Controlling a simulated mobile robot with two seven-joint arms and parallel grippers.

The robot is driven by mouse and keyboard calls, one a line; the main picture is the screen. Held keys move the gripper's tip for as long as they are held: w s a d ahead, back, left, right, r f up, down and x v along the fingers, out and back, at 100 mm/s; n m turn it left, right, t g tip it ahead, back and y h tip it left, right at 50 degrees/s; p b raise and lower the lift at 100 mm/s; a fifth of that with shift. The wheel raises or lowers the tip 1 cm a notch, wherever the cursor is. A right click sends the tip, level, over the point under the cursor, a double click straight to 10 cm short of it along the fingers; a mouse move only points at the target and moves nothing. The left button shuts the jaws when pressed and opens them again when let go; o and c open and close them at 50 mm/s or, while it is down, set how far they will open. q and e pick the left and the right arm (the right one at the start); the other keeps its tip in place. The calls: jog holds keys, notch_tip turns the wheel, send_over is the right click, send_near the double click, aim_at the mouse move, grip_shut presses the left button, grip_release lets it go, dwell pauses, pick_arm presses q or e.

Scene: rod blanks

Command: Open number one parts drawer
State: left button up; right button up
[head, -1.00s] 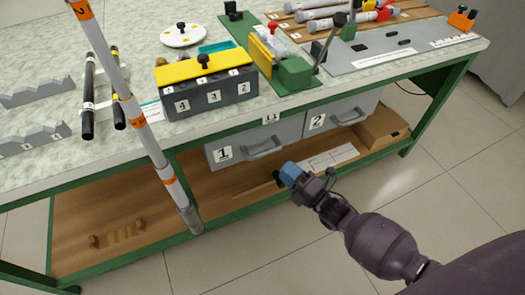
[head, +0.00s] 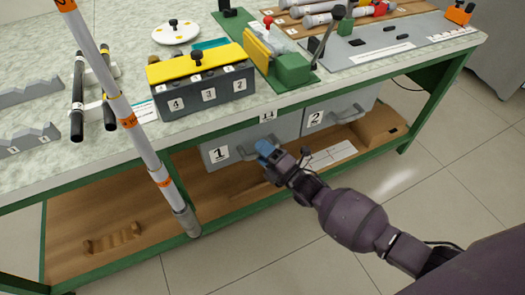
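The number one drawer (head: 213,154) is a grey front with a white "1" label, hung under the bench top. It looks shut. Its grey bar handle (head: 240,154) shows on the left, and its right part is hidden behind my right gripper. My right gripper (head: 264,148), with blue fingers, is at the right end of that handle. I cannot tell whether it touches the handle or whether its fingers are open or shut. The number two drawer (head: 316,119) is to the right and looks shut. My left gripper is not in view.
The bench top (head: 45,180) overhangs the drawers. A green bench leg (head: 436,100) stands at right. A wooden shelf (head: 70,215) lies below. The floor in front is clear.

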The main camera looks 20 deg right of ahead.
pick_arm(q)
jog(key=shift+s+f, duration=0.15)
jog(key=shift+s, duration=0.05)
pick_arm(e)
grip_shut()
jog(key=shift+s, duration=0.15)
